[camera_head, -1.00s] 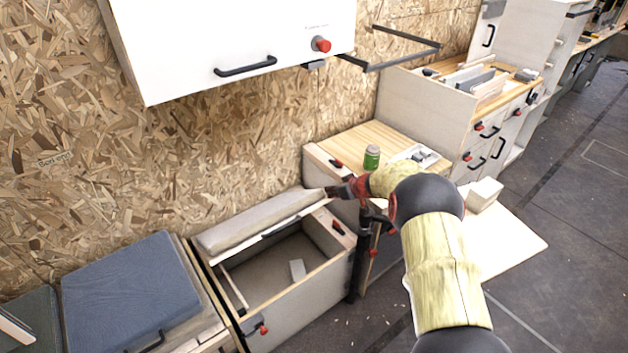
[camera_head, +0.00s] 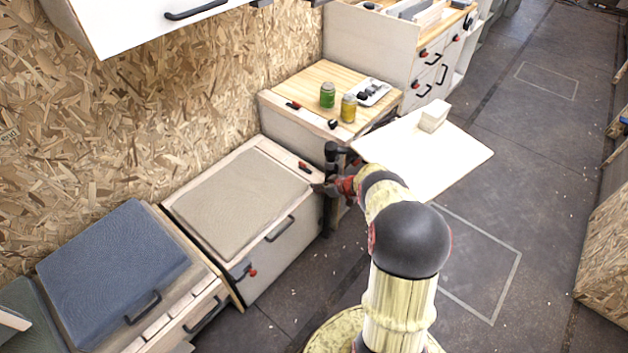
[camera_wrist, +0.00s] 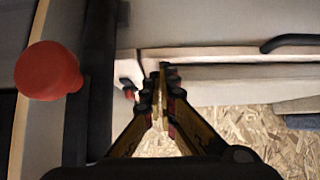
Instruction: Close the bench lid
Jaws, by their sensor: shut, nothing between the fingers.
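The bench lid (camera_head: 232,200), with a beige cushion on top, lies flat over the bench box (camera_head: 285,255) in the head view. The inside of the box is hidden under it. A black handle (camera_head: 280,229) is on the box front. My gripper (camera_head: 322,188) is at the right front corner of the lid, close to its edge; whether it touches cannot be told. In the wrist view my gripper (camera_wrist: 162,72) has its fingers together and empty, pointing toward the pale bench edge (camera_wrist: 220,55).
A wooden-topped cabinet (camera_head: 309,82) with a green jar (camera_head: 327,95) and a yellow jar (camera_head: 348,108) stands right of the bench. A white tabletop (camera_head: 425,155) juts out near my arm. A blue cushioned bench (camera_head: 113,262) is at left. The right floor is mostly free.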

